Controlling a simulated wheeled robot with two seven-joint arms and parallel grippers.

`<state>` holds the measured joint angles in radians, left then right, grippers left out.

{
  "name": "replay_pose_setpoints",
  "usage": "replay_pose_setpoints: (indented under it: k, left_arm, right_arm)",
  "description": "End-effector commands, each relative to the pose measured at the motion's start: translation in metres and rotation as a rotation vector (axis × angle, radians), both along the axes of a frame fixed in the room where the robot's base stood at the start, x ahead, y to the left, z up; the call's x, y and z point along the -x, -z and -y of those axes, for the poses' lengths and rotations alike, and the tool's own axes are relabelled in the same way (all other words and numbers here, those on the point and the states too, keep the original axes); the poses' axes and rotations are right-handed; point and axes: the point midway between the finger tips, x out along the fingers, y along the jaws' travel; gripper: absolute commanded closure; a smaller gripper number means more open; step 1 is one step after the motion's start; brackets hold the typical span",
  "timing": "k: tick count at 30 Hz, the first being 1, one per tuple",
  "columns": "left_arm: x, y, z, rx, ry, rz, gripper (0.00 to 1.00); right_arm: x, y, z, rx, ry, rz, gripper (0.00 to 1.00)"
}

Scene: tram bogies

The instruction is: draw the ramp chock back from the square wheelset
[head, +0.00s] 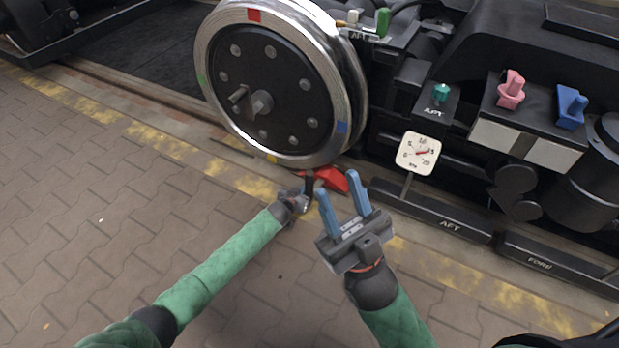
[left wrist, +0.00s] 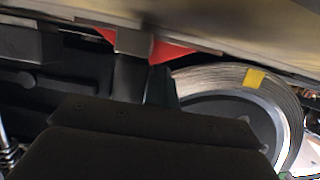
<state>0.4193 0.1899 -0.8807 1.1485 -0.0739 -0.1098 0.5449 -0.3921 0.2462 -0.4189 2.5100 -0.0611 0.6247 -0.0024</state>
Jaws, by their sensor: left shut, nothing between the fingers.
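The red ramp chock (head: 333,179) lies on the ground at the foot of the big steel wheel (head: 270,90), close to its lower right rim. I see no square mark on this wheel; its rim bears red, green, blue and yellow patches. My left gripper (head: 308,184) is shut and empty, at the chock's left end and partly covering it. In the left wrist view the red chock (left wrist: 175,50) shows behind my dark fingers (left wrist: 140,75), beside the wheel rim (left wrist: 215,80); whether they touch it I cannot tell. My right gripper (head: 345,197) is open and empty, in front of the chock.
A black bogie frame with pink (head: 511,90) and blue (head: 571,106) handles, a green knob (head: 441,92) and a white dial (head: 418,153) fills the right. Low bars marked AFT (head: 440,222) and FORE (head: 545,262) edge it. The paving (head: 120,200) at left is clear.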

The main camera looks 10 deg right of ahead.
Motion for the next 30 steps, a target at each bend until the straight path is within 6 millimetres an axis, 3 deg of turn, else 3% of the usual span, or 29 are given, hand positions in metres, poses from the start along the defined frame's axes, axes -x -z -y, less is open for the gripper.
replay_pose_setpoints:
  k: [21, 30]
  left_arm:
    - [0.013, 0.0, 0.018, 0.0, 0.001, 0.0, 1.0]
    - [0.007, 0.0, 0.01, -0.001, 0.0, 0.0, 1.0]
  right_arm:
    - [0.0, -0.007, 0.0, 0.0, 0.0, 0.0, 0.64]
    - [0.0, -0.008, 0.0, 0.0, 0.0, 0.0, 0.64]
